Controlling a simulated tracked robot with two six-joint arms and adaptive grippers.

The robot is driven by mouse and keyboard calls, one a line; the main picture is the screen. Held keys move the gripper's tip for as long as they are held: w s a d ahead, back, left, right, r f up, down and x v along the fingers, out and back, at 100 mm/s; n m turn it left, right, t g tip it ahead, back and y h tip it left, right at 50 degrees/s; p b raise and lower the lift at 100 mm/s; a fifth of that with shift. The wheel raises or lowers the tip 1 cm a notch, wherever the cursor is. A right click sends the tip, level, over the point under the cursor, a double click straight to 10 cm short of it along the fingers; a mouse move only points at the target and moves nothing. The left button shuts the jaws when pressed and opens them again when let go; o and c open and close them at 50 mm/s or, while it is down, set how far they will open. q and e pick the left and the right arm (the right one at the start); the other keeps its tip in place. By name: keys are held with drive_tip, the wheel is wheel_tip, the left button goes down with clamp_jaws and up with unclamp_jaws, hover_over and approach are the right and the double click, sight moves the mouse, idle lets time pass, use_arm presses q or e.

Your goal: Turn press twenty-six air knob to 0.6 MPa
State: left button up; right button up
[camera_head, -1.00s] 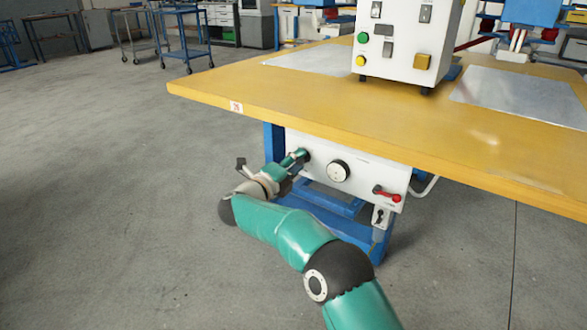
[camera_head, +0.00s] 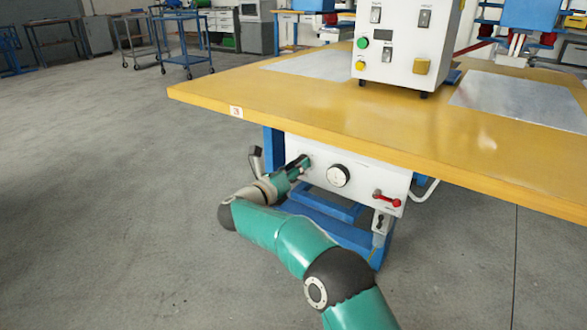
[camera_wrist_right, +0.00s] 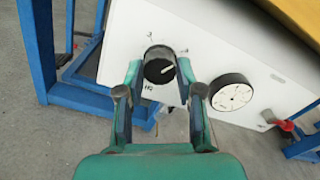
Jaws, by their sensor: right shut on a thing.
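The air knob (camera_wrist_right: 160,65) is a round black knob with a white pointer line, on the white panel (camera_wrist_right: 215,58) under the press table. My right gripper (camera_wrist_right: 158,72) is shut on the knob, with one finger on each side of it. In the head view my right gripper (camera_head: 303,162) reaches the panel's left end, and the fingers largely hide the knob. A round white gauge (camera_wrist_right: 231,92) sits to the right of the knob; it also shows in the head view (camera_head: 339,176). Its reading is too small to tell. My left gripper is not in view.
The yellow tabletop (camera_head: 300,112) overhangs the panel. A red-handled valve (camera_head: 387,197) is right of the gauge. Blue frame legs (camera_wrist_right: 38,45) stand close to the panel's left. A control box (camera_head: 405,45) stands on the table. The floor at left is clear.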

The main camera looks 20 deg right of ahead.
drive_tip(key=shift+d+f+m, duration=0.1)
drive_tip(key=shift+f+m, duration=0.05)
drive_tip(key=shift+m, duration=0.5)
drive_tip(key=shift+d+f+m, duration=0.1)
drive_tip(key=shift+f+m, duration=0.05)
drive_tip(key=shift+m, duration=0.5)
drive_tip(key=o, duration=1)
drive_tip(key=shift+o, duration=0.8)
drive_tip(key=shift+a+r, duration=0.1)
drive_tip(key=v, duration=1.2)
